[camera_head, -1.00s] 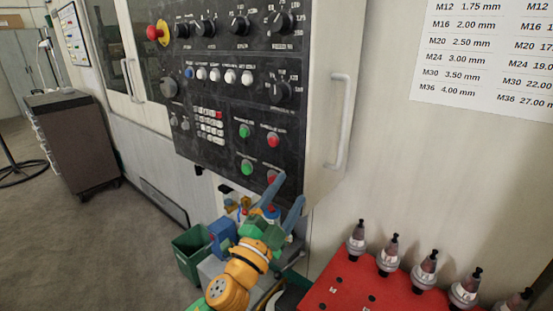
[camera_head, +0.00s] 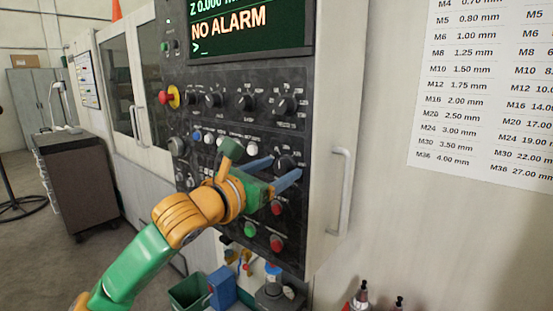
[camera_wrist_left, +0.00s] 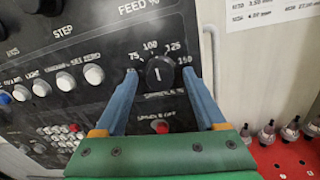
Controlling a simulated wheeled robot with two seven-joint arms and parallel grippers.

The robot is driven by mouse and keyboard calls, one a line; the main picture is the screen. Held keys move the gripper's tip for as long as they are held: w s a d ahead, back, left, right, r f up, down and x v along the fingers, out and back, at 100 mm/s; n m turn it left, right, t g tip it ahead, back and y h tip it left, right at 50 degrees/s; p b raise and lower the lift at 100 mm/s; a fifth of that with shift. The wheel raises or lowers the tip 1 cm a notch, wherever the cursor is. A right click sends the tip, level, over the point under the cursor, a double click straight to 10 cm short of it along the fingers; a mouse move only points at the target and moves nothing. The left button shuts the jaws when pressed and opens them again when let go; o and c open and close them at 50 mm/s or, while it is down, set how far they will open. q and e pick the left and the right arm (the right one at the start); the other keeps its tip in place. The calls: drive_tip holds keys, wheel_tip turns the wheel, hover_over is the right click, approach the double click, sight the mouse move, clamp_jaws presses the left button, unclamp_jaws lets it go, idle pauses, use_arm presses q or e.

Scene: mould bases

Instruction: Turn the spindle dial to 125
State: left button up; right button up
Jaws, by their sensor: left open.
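The spindle dial (camera_head: 285,162) is a round black knob at the right of the dark control panel. In the left wrist view the dial (camera_wrist_left: 160,75) has 75, 100, 125 and 150 printed around it. Its white mark looks nearly upright, towards 100; the exact setting is hard to read. My left gripper (camera_head: 284,168) is open, its blue fingers reaching to the panel. In the left wrist view the gripper (camera_wrist_left: 161,76) has one fingertip on each side of the knob. I cannot tell whether they touch it. My right gripper is not in view.
The feed and other knobs (camera_head: 245,102) sit above, and white buttons (camera_head: 209,139) to the left. Green and red buttons (camera_head: 277,208) lie close below the gripper. A vertical door handle (camera_head: 341,190) stands right of the panel. A red emergency stop (camera_head: 166,97) is at the panel's left.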

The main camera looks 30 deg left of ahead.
use_arm(q)
drive_tip(key=shift+s, duration=0.15)
clamp_jaws()
drive_tip(key=m+b, duration=0.2)
drive_tip(key=m, duration=0.1)
drive_tip(key=shift+f+m, duration=0.15)
drive_tip(key=shift+m, duration=0.15)
drive_tip(key=shift+m+b, duration=0.8)
drive_tip(key=shift+m, duration=1.2)
drive_tip(key=shift+m+t, duration=0.3)
unclamp_jaws()
